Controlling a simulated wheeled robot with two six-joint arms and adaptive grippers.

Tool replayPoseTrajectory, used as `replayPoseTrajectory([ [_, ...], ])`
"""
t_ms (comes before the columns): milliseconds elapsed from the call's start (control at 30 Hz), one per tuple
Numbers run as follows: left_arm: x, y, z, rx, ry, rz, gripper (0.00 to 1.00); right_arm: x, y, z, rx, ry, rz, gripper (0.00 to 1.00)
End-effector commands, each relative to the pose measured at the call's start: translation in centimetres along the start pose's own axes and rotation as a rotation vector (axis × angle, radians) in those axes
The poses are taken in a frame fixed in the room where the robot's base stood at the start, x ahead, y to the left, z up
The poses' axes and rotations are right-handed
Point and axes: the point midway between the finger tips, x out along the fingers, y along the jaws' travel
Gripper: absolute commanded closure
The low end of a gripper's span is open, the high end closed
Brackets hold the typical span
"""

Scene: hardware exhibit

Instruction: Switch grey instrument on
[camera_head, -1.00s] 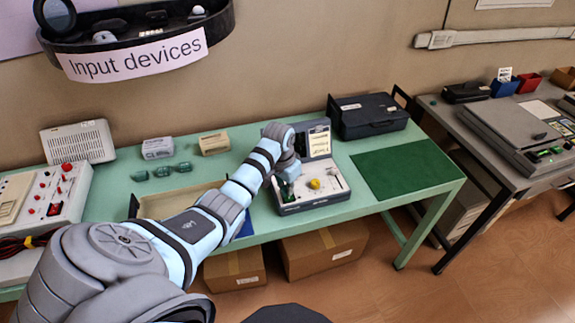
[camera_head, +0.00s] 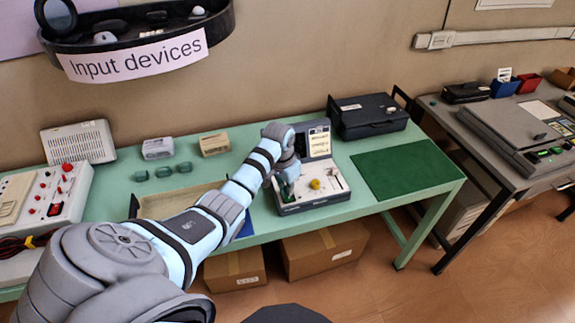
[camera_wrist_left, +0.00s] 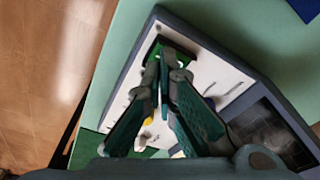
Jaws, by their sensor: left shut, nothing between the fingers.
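The grey instrument (camera_head: 328,193) sits on the green table, its lid raised at the back. Its white panel carries a yellow knob (camera_head: 315,184) and a small lever. My left gripper (camera_head: 287,193) is over the left end of the panel, pointing down. In the left wrist view the gripper (camera_wrist_left: 165,56) is shut and empty. Its tips are at a dark recess with a green switch part (camera_wrist_left: 182,52) near the panel's end. The tips cover part of the switch; I cannot tell if they touch it or which way it is set. My right gripper is not in view.
A black case (camera_head: 370,116) stands behind and to the right. A dark green mat (camera_head: 405,170) lies right of the instrument. A red-and-white device (camera_head: 45,195) is at the left. Small boxes (camera_head: 214,144) stand near the wall.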

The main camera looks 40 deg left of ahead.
Motion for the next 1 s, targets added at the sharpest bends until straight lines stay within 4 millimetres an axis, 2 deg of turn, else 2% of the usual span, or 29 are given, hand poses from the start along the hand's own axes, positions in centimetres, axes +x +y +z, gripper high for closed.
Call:
replayPoseTrajectory([
  [1000,1.3,0.0,0.2,0.0,-0.001,0.0,1.0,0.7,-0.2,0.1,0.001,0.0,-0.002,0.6],
])
